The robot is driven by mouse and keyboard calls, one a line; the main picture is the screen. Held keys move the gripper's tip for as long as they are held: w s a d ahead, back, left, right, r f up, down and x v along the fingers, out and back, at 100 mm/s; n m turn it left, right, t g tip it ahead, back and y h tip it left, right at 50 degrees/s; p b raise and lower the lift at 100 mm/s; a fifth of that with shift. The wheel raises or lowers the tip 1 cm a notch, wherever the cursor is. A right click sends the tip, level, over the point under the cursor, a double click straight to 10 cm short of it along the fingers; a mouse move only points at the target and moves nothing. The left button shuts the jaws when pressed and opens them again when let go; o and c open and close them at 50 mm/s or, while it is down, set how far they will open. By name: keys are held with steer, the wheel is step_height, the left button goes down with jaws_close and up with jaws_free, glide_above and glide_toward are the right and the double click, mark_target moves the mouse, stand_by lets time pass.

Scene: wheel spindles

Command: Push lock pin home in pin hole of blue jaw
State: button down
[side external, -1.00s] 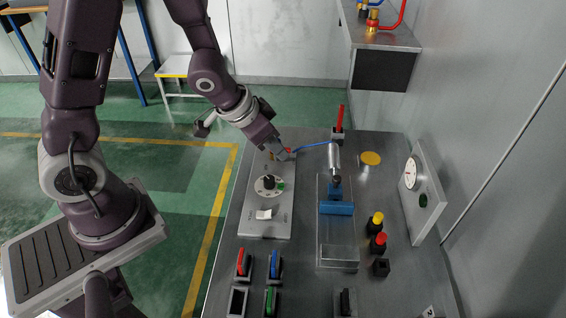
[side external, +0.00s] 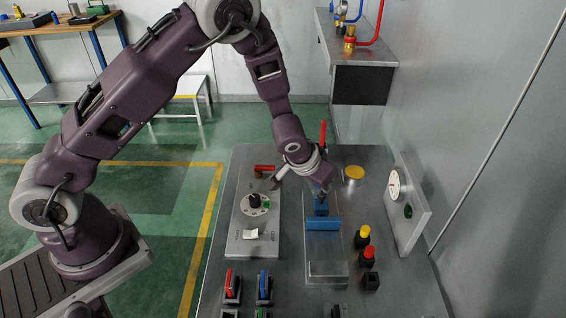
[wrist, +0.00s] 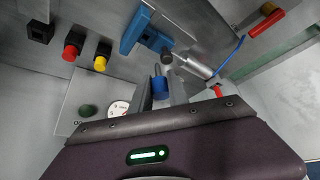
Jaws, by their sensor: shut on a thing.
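The blue jaw (side external: 323,224) sits on the metal vise-like fixture (side external: 325,268) right of the panel's middle. The jaw also shows in the wrist view (wrist: 133,33), above my fingers. My gripper (wrist: 161,96) is shut on the lock pin (wrist: 159,85), which has a blue head and a thin grey shaft pointing toward the jaw. The shaft's tip appears close to the jaw and the dark round rod end beside it. I cannot tell whether it is in the hole. In the side view my gripper (side external: 321,189) is just behind the jaw and hides the pin.
A red-handled valve (side external: 265,168) and a dial plate (side external: 254,204) are to the left. Yellow and red buttons (side external: 369,252) and a gauge panel (side external: 408,204) stand to the right. A red upright handle (side external: 323,134) rises behind.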

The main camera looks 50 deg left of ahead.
steer(key=shift+w+d+f, duration=0.35)
steer(key=shift+d+f, duration=0.3)
steer(key=shift+d, duration=0.15)
steer(key=shift+f, duration=2.9)
steer(key=shift+f, duration=0.9)
steer(key=c, duration=1.2)
jaws_free()
steer(key=shift+d, duration=0.1)
steer(key=v, duration=0.7)
